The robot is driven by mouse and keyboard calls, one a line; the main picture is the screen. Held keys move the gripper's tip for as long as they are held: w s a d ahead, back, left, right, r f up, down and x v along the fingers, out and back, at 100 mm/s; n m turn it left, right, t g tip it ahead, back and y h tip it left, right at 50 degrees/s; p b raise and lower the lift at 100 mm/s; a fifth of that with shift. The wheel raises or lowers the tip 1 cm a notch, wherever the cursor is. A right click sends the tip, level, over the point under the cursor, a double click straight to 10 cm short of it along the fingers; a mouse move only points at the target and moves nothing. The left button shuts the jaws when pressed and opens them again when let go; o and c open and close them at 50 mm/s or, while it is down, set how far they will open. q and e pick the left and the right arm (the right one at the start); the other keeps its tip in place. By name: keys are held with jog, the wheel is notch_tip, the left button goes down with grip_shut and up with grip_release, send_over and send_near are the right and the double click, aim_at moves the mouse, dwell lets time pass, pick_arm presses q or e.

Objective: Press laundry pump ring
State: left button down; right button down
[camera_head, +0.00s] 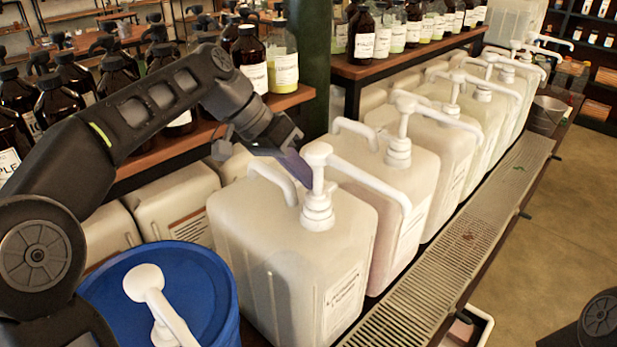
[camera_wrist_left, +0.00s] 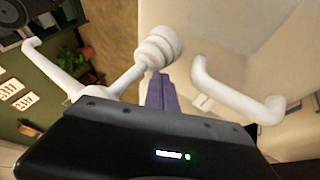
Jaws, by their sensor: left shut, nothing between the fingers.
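The laundry jug (camera_head: 300,265) is a cream, squarish container with a printed front label, nearest in a row. Its white pump (camera_head: 318,175) stands upright, with the spout pointing right and a ribbed ring (camera_head: 317,214) at its base. In the left wrist view the ring (camera_wrist_left: 160,45) shows beyond the fingers, with the pump (camera_wrist_left: 120,82) running to the lower left. My left gripper (camera_head: 292,168) is shut and empty, its purple fingers beside the pump's upper part, left of it. My right gripper is out of view.
The jug's handle (camera_head: 272,180) is close to my left fingers. More pump jugs (camera_head: 400,180) stand behind. A blue drum (camera_head: 195,275) with a white pump is at front left. A shelf of brown bottles (camera_head: 250,60) stands behind the arm. A drip grate (camera_head: 450,260) runs along the right.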

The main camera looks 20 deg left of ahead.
pick_arm(q)
jog(key=p+v, duration=0.6)
jog(key=v, duration=0.1)
dwell(0.5)
